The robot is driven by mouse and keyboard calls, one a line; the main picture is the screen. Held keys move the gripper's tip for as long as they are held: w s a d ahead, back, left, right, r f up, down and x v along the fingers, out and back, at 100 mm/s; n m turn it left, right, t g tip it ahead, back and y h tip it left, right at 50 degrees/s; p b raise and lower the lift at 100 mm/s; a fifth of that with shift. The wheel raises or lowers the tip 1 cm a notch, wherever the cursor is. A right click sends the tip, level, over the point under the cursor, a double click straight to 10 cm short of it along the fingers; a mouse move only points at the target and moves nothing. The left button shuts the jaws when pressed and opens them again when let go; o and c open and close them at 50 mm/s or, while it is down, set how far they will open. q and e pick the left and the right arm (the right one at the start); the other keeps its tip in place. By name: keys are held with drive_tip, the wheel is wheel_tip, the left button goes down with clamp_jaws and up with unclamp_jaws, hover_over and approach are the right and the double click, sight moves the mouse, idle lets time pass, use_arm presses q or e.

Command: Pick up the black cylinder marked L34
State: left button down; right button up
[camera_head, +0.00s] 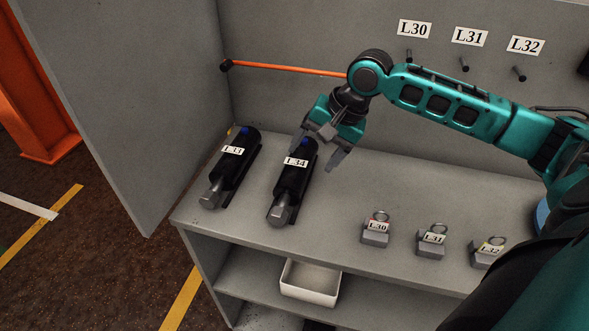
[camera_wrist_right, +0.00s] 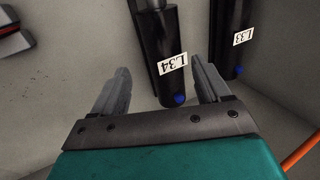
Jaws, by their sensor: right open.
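The black cylinder marked L34 (camera_head: 292,179) lies on the grey shelf top with its silver rod end toward the front. It also shows in the right wrist view (camera_wrist_right: 158,50), with its label and a blue cap at its near end. My right gripper (camera_head: 322,155) is open and empty above the cylinder's back end. In the right wrist view its two fingers (camera_wrist_right: 160,85) stand on either side of the cylinder's end, and I cannot tell the height gap. The cylinder's back end is partly hidden by the gripper in the head view. My left gripper is not in view.
A like cylinder marked L33 (camera_head: 235,170) lies close to the left. Small grey blocks L30 (camera_head: 375,236), L31 (camera_head: 431,245) and L32 (camera_head: 487,256) stand to the right. A white bin (camera_head: 309,293) sits on the lower shelf.

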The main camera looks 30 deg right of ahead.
sight(298, 169)
drive_tip(key=b+x, duration=0.1)
drive_tip(key=x, duration=0.7)
drive_tip(key=shift+w, duration=0.25)
clamp_jaws()
idle(0.4)
drive_tip(key=shift+w+r, duration=0.15)
drive_tip(key=shift+r, duration=0.1)
